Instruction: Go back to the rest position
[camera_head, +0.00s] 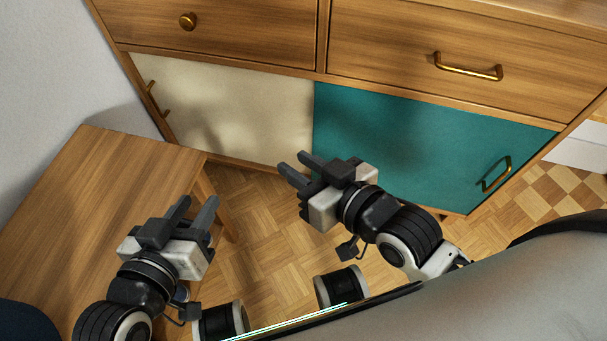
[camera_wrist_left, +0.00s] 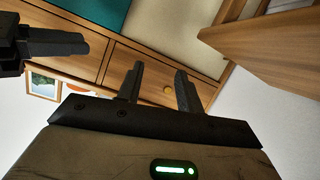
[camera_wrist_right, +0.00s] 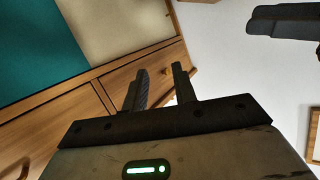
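My left gripper (camera_head: 195,208) is over the wooden table at the left, its fingers apart and nothing between them. Its two fingers also show apart in the left wrist view (camera_wrist_left: 158,85). My right gripper (camera_head: 297,166) is in front of the cabinet's lower doors, over the floor, with its fingers apart and empty. The right wrist view (camera_wrist_right: 159,88) shows the same gap between its fingers. Neither gripper touches the cabinet in the head view.
A wooden cabinet (camera_head: 420,22) stands ahead, with a cream door (camera_head: 235,100), a teal door (camera_head: 420,145) and drawers above, all looking shut. A wooden table (camera_head: 110,190) stands at the left near the white wall (camera_head: 45,70). Parquet floor (camera_head: 262,215) lies between table and cabinet.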

